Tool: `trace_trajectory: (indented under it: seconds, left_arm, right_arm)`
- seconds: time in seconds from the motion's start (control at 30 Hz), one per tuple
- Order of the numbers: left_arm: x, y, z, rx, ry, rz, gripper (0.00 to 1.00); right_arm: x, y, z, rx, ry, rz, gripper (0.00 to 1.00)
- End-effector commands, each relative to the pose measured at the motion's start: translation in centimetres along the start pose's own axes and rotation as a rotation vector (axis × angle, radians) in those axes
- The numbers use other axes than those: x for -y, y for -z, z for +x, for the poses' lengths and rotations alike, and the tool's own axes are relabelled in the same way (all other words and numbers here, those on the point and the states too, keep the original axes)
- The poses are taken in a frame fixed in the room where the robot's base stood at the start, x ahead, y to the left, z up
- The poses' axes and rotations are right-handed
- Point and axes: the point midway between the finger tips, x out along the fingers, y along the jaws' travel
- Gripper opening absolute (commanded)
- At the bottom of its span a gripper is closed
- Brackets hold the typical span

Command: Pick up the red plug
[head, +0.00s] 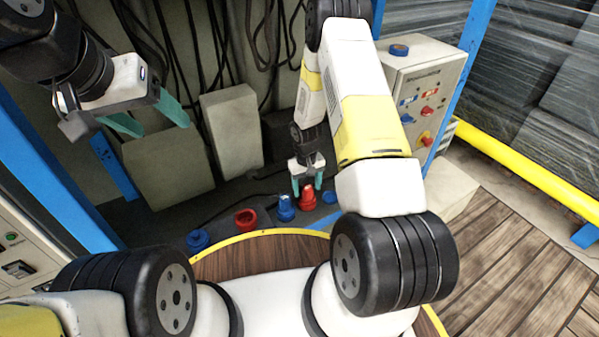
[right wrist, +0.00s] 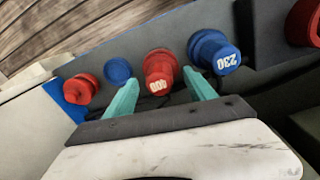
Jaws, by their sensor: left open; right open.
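A red plug (head: 307,199) stands upright in the row of plugs on the dark ledge. It also shows in the right wrist view (right wrist: 159,66), marked "400". My right gripper (head: 307,187) is open above this plug, its teal fingers on either side of the plug's top. In the right wrist view the plug lies between the tips of my right gripper (right wrist: 160,80); I cannot tell whether they touch it. My left gripper (head: 163,126) is open and empty, raised at the upper left.
A blue plug (right wrist: 212,52) marked "230" is close beside one right fingertip. Other blue plugs (head: 197,240) (head: 329,197) stand in the row. A grey control box (head: 425,85) with red and blue knobs stands at the right. Black cables (head: 215,50) hang behind.

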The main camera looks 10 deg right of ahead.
Motion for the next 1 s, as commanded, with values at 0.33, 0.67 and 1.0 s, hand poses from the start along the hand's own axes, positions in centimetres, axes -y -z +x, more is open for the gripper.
trace_trajectory:
  seconds: [0.33, 0.67, 1.0]
  left_arm:
    - [0.0, 0.0, 0.0, 0.000, 0.000, 0.000, 0.65]
    - [0.0, 0.0, 0.0, 0.000, 0.000, 0.000, 0.65]
    - [0.0, 0.0, 0.0, 0.000, 0.000, 0.000, 0.65]
  right_arm:
    - [0.0, 0.0, 2.5, -0.001, 0.000, 0.000, 0.64]
    - [0.0, 0.0, 2.5, 0.000, 0.000, 0.001, 0.21]
    - [0.0, 0.0, 2.5, -0.001, 0.000, 0.001, 0.00]
